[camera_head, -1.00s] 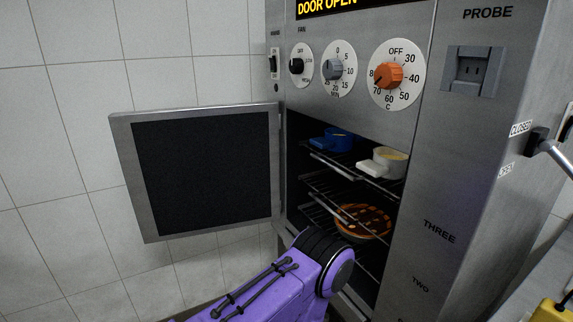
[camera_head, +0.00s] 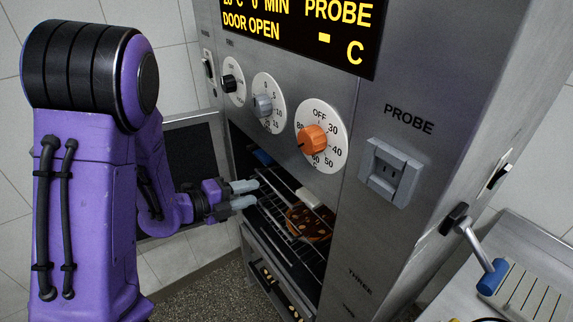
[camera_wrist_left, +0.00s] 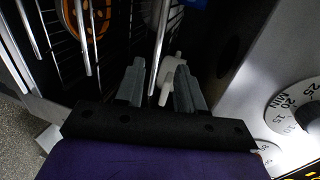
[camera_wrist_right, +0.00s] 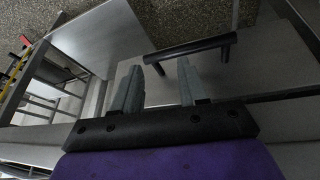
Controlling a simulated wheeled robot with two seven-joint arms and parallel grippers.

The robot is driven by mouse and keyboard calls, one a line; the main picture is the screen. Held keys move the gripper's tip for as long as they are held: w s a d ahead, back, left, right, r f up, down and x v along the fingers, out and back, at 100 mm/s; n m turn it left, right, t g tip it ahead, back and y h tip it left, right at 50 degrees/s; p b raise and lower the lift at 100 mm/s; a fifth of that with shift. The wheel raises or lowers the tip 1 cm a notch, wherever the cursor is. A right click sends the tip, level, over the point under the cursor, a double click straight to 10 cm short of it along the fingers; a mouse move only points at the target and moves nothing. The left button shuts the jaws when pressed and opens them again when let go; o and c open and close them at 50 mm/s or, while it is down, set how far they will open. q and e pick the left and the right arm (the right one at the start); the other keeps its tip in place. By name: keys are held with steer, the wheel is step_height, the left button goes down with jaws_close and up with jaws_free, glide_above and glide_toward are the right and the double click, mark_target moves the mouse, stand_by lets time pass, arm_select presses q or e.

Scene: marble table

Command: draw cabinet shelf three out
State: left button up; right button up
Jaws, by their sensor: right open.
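The steel cabinet (camera_head: 345,250) stands with its door (camera_head: 190,150) open to the left. Inside are wire shelves (camera_head: 268,208), with a brown pie dish (camera_head: 310,222) on one. The label THREE (camera_head: 360,280) is on the front panel. My left gripper (camera_head: 243,194) reaches the cavity opening by the front edge of an upper shelf. In the left wrist view, its fingers (camera_wrist_left: 158,80) are apart, with a metal rod (camera_wrist_left: 160,45) and a white handle showing between them. Contact cannot be told. My right gripper (camera_wrist_right: 160,80) is open and empty near a black bar handle (camera_wrist_right: 190,48).
A blue dish (camera_head: 262,157) sits partly hidden inside the cabinet. The display (camera_head: 290,27) reads DOOR OPEN; knobs (camera_head: 313,139) line the panel. A blue-ended lever (camera_head: 492,277) juts out at the right side. Speckled floor lies below the door.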

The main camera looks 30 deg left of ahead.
mark_target(273, 189)
arm_select(q)
steer(key=x, duration=1)
steer(key=shift+s+d+f, duration=0.2)
jaws_close()
